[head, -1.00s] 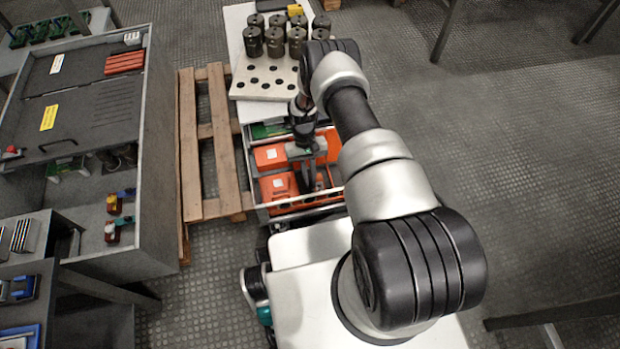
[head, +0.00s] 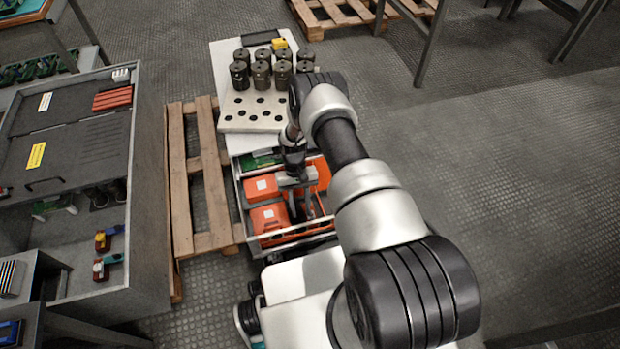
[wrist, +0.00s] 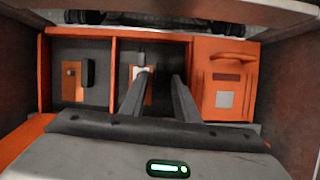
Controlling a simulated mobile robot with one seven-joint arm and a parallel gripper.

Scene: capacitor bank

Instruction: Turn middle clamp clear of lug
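My gripper (wrist: 160,74) is open, its two fingers reaching into the middle bay of an orange-framed unit (wrist: 117,62). A gap shows between the fingertips, with nothing held in it. A small piece with a pale patch (wrist: 140,71) and a grey tab is by the left fingertip; the fingers partly hide it, and I cannot tell whether it is the middle clamp or lug, or whether they touch. The left bay holds a brown plate (wrist: 71,82) and a dark upright block (wrist: 88,72). In the head view my gripper (head: 304,218) is down in the open drawer (head: 288,240).
An orange box (wrist: 228,78) with a handle and pale label fills the right bay. Drawer walls (wrist: 293,70) stand close around the gripper. Above the drawer, a holed tray (head: 250,122) carries several dark cylinders (head: 262,72). A wooden pallet (head: 205,190) lies left of the drawer.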

